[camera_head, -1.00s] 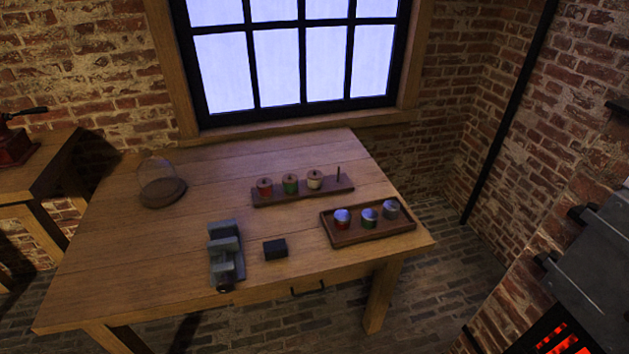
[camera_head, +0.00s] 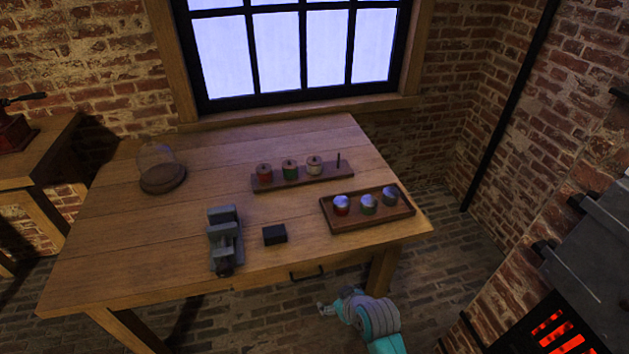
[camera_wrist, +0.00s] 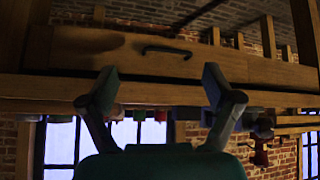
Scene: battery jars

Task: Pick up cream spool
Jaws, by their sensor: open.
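The cream spool (camera_head: 314,164) sits on a dark wooden rack (camera_head: 303,178) on the table, in the head view. It is to the right of a green spool (camera_head: 290,169) and a red spool (camera_head: 264,173). A bare peg (camera_head: 339,160) stands to its right. My gripper (camera_head: 323,309) is in front of the table, below its front edge and far from the spool. In the wrist view my gripper (camera_wrist: 158,88) is open and empty, its two fingers spread toward the table's drawer front. I cannot make out the cream spool in the wrist view.
A tray (camera_head: 375,221) with several jars lies at the table's right. A vise (camera_head: 224,238) and black block (camera_head: 274,234) are near the front. A glass dome (camera_head: 160,157) is at left. A drawer handle (camera_wrist: 167,50) and table edge are close to my gripper.

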